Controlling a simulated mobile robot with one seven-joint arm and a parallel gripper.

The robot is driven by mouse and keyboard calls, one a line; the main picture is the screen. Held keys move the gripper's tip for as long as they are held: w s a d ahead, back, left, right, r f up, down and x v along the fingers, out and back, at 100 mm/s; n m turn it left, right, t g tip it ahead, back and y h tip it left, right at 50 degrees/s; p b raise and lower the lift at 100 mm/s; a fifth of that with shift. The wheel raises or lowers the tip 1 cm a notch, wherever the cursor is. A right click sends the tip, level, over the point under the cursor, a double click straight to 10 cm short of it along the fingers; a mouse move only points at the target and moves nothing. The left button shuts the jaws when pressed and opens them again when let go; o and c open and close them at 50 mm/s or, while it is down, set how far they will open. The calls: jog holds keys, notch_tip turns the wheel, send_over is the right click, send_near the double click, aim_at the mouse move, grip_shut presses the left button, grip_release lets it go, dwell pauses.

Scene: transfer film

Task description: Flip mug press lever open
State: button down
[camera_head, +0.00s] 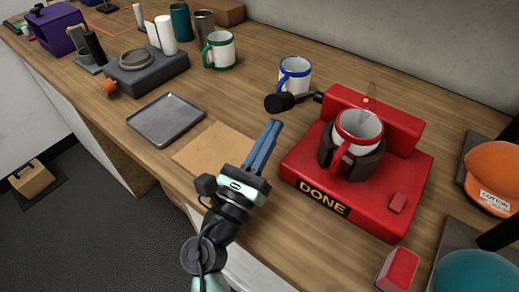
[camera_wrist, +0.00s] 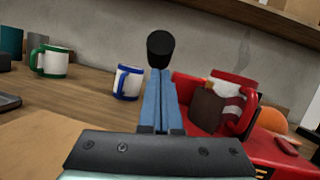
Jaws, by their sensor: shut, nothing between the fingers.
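The red mug press (camera_head: 300,165) with a "DONE" label stands at the right of the bench. A white mug with a red rim and handle (camera_head: 357,128) sits upright in its dark cradle (camera_head: 365,166). The press lever, with a black knob (camera_head: 279,102), sticks out to the left from the back of the press. My gripper (camera_head: 274,125) is shut and empty in front of the knob, over the bench left of the press. In the wrist view my gripper (camera_wrist: 160,75) points toward the knob (camera_wrist: 160,48), which shows just beyond the fingertips. I cannot tell whether they touch.
A blue-rimmed mug (camera_head: 294,76) stands behind the knob, and a green-rimmed mug (camera_head: 219,50) farther left. A brown board (camera_head: 212,148) and a grey tray (camera_head: 166,119) lie left of my arm. An orange cap (camera_head: 494,172) is at the far right.

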jog(key=shift+w+d+r, duration=0.15)
jog(key=shift+w+d, duration=0.1)
jog(key=shift+w, duration=0.15)
jog(key=shift+r, duration=0.1)
